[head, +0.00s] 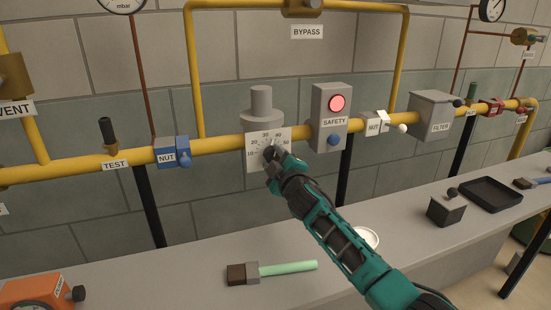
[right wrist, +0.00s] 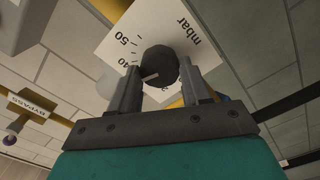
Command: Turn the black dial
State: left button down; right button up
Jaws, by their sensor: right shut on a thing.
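The black dial (right wrist: 159,67) is a round knob with a pale pointer line, on a white scale plate (right wrist: 190,28) marked in mbar. In the right wrist view the pointer lies toward the lower left, near the 40 mark. The plate also shows in the head view (head: 257,160), on the grey regulator (head: 262,105) on the yellow pipe. My right gripper (right wrist: 160,85) is shut on the dial, with one finger on each side of it. In the head view my right gripper (head: 272,158) hides most of the dial. My left gripper is not in view.
The safety box (head: 330,118) with a lit red lamp stands right of the plate. Below, the grey bench holds a green-handled brush (head: 288,268), a white dish (head: 371,238) and a black tray (head: 491,194).

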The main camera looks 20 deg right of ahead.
jog(key=n, duration=0.5)
jog(key=shift+p, duration=0.3)
dwell(0.4)
jog(key=o, duration=1.1)
jog(key=shift+c, duration=0.2)
jog(key=shift+s, duration=0.1)
jog(key=s+p, duration=0.1)
jog(key=s, duration=1.1)
jog(key=shift+s+d, duration=0.25)
jog(key=shift+s, duration=0.1)
jog(key=shift+f, duration=0.1)
